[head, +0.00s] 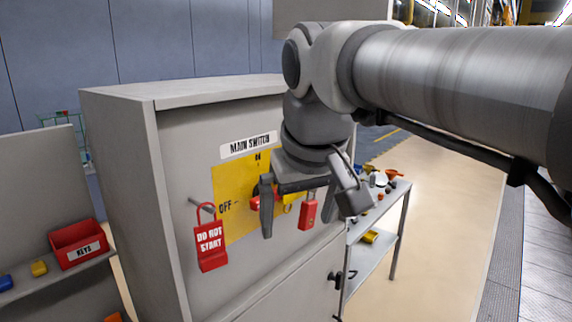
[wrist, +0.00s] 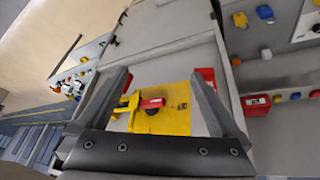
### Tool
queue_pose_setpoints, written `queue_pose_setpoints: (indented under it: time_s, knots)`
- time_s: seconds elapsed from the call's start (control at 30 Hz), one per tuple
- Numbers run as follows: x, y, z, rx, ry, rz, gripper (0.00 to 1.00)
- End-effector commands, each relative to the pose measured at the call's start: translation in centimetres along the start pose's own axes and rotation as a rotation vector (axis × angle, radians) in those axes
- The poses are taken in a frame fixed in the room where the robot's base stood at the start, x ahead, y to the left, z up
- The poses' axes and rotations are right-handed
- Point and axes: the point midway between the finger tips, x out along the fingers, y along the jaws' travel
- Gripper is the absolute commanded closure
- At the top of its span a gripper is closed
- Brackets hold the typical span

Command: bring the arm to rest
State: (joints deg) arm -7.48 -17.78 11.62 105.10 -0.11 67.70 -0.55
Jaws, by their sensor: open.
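My gripper (head: 298,228) hangs from the arm in front of the cabinet's main switch panel. Its two fingers are spread apart with nothing held between them. The wrist view also shows my gripper (wrist: 160,76) open, with the yellow switch plate (wrist: 172,95) and the red switch handle (wrist: 152,103) seen between the fingers. In the head view the yellow plate (head: 232,188) reads OFF at its left, and the gripper covers much of the switch. A red padlock (head: 308,212) hangs near the right finger; what it hangs from is partly hidden.
A red DO NOT START padlock (head: 211,245) hangs on a peg of the grey cabinet (head: 125,150). A red KEYS bin (head: 78,243) stands on a shelf at left. A cart (head: 374,262) with small items stands behind right. Open floor (head: 455,220) lies right.

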Motion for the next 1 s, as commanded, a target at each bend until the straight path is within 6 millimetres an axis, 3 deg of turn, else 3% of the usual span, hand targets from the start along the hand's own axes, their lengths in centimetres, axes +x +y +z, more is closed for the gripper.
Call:
queue_pose_setpoints:
  time_s: [0.1,0.3,0.5,0.67,1.0]
  knots:
    - [1.4,2.9,4.8,0.087,0.011,0.040,0.00]
    - [4.3,6.1,12.7,0.224,0.033,0.078,0.00]
    - [6.6,7.2,17.8,0.308,0.047,0.087,0.00]
    - [7.3,7.3,19.1,0.329,0.051,0.088,0.00]
    - [7.3,7.3,19.1,0.328,0.050,0.088,0.00]
